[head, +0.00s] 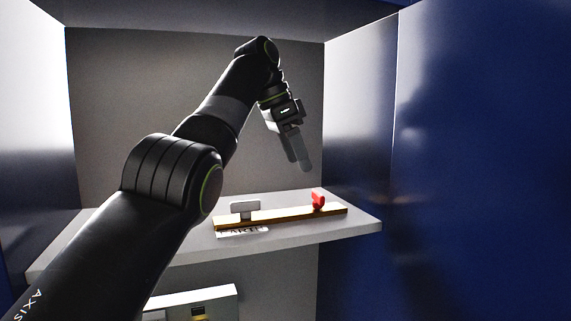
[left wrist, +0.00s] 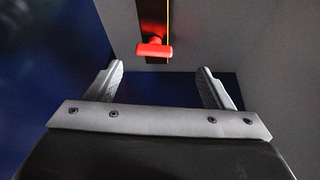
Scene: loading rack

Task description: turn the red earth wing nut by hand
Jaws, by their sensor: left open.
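The red wing nut (head: 318,200) stands upright near the right end of a brown-gold bar (head: 275,216) on the grey shelf. In the left wrist view the red wing nut (left wrist: 154,49) is beyond the fingertips, roughly midway between them. My left gripper (head: 305,167) is above the shelf, over the wing nut and a little to its left, apart from it. In the left wrist view the two fingers of the left gripper (left wrist: 160,72) are spread with nothing between them. My right gripper is in neither view.
A grey block or plate (head: 244,208) stands on the bar's left part. A label (head: 243,232), partly readable, lies in front of the bar. The shelf (head: 340,226) has a free front edge and bare walls around it. A white box (head: 195,300) is below.

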